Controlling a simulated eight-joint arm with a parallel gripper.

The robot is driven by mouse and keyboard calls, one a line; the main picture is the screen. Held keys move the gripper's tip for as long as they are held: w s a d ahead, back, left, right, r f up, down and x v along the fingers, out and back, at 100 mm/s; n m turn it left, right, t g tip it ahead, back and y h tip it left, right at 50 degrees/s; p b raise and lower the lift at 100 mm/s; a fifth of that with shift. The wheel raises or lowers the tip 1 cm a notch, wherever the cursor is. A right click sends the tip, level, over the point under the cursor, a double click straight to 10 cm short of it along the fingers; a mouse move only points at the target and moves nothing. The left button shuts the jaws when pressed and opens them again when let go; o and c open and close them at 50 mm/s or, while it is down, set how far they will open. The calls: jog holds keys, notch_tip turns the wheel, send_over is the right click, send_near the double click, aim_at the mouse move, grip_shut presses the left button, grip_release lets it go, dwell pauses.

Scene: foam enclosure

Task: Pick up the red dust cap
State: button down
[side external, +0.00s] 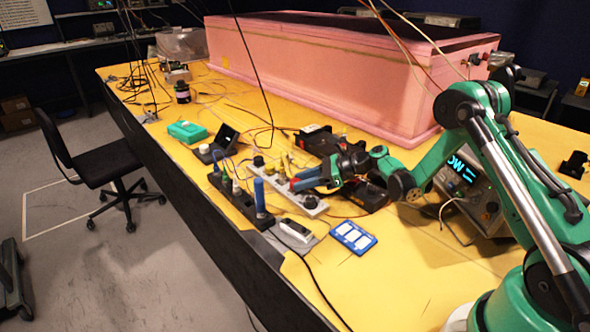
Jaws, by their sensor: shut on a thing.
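My gripper (308,179) reaches in from the right, low over the grey-white strip in the middle of the yellow table. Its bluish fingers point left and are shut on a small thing. A little reddish colour shows by the fingertips. It is too small and too covered by the fingers to tell for sure that this is the red dust cap. I make out no other clear red cap on the table.
A white strip (268,178) with dark knobs and an upright blue cylinder (259,195) stand close to my gripper. A blue card holder (352,237) lies in front. A large pink foam box (310,75) stands behind. Loose cables cross the yellow table (400,275).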

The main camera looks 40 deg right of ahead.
notch_tip(320, 180, up, 19)
jog(key=s+a+r+m+t+h, duration=0.3)
jog(key=s+a+r+m+h, duration=0.3)
jog(key=w+d+f+n+g+y, duration=0.3)
jog(key=w+d+f+n+y, duration=0.2)
jog(key=w+d+n+y, duration=0.1)
jog(key=shift+f, duration=0.35)
dwell(0.6)
notch_tip(320, 180, down, 20)
jog(key=shift+r, duration=0.2)
dwell(0.4)
jog(key=shift+f, duration=0.1)
jog(key=c, duration=0.5)
grip_release()
jog(key=shift+c, duration=0.2)
